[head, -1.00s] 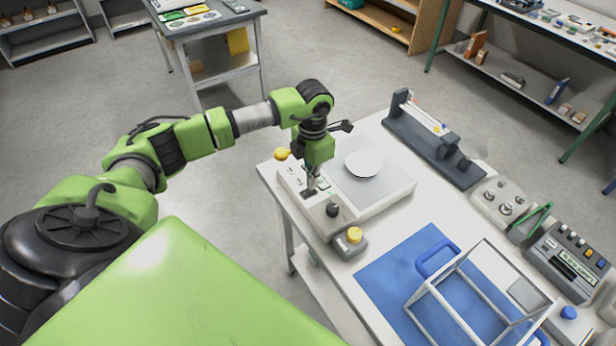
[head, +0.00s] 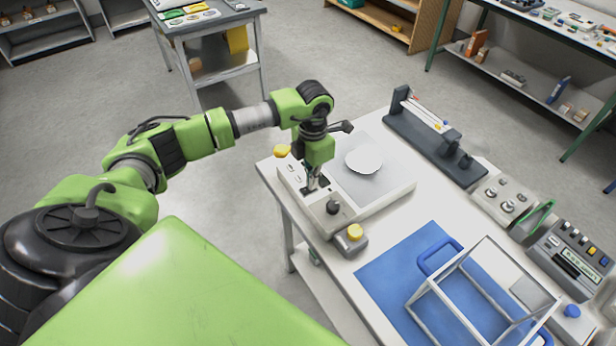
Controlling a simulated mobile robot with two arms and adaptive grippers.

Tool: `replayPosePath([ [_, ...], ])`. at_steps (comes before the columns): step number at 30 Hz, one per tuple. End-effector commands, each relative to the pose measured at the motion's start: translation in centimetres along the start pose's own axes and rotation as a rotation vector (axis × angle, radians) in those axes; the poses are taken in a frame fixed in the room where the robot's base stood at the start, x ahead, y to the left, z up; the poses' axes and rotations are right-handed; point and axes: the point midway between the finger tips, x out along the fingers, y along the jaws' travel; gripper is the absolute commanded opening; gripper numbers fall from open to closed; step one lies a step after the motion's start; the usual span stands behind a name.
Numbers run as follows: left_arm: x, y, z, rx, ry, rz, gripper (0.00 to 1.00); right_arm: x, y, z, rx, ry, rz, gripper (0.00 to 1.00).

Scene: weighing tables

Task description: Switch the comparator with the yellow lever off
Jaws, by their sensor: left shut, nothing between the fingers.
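The comparator (head: 388,202) is a pale, flat device with a round white pan (head: 363,160) on its grey top, at the table's near left corner. A yellow knob (head: 282,151) shows at its far left edge; it looks like the end of the yellow lever, whose shaft I cannot make out. A black knob (head: 333,208) is on its front panel. My left gripper (head: 312,188) points down at this panel, shut and empty, between the yellow and black knobs. It hides part of the panel, and contact cannot be told. My right gripper is not in view.
A small grey box with a yellow button (head: 355,231) stands beside the comparator. A dark rail device (head: 430,145), a grey knob box (head: 503,198) and a keypad device (head: 570,258) line the far side.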

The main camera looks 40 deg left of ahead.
Motion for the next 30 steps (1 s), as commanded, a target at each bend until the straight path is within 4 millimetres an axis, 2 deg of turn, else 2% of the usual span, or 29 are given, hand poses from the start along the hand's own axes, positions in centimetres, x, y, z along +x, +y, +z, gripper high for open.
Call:
replayPosePath([
  [8,-0.8,0.0,-0.1,0.000,0.002,0.000,0.00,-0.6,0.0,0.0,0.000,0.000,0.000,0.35],
  [30,-6.7,0.0,0.0,0.000,0.001,0.001,0.00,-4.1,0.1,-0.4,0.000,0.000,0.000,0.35],
])
